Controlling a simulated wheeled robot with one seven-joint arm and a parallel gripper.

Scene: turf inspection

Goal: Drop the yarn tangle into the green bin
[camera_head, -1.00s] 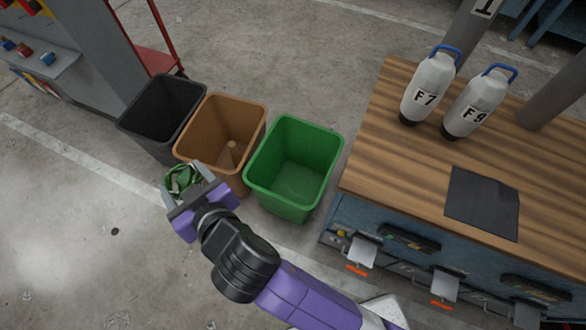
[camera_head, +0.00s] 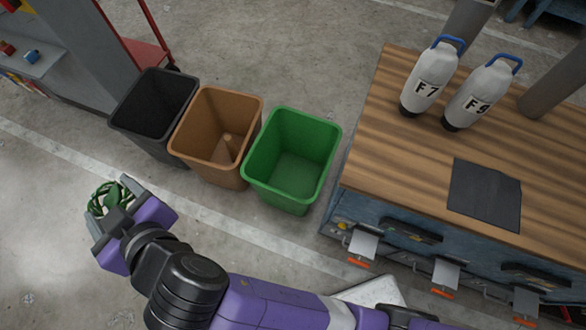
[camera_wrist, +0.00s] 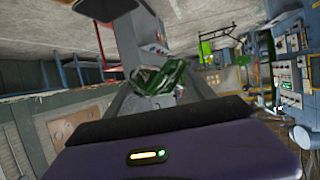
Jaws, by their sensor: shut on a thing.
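The yarn tangle (camera_head: 108,197) is a dark green bundle of strands. My gripper (camera_head: 110,203) is shut on it, at the left of the head view, over the floor and left of the bins. The tangle also shows between the fingers in the wrist view (camera_wrist: 160,78). The green bin (camera_head: 268,182) stands upright on the floor at the middle of the head view, well to the right of my gripper. Its inside looks empty.
A brown bin (camera_head: 190,150) holding a cone-like thing and a black bin (camera_head: 131,128) stand in a row left of the green bin. A wooden-topped bench (camera_head: 400,160) with two labelled bottles (camera_head: 429,80) stands at right. The floor at lower left is clear.

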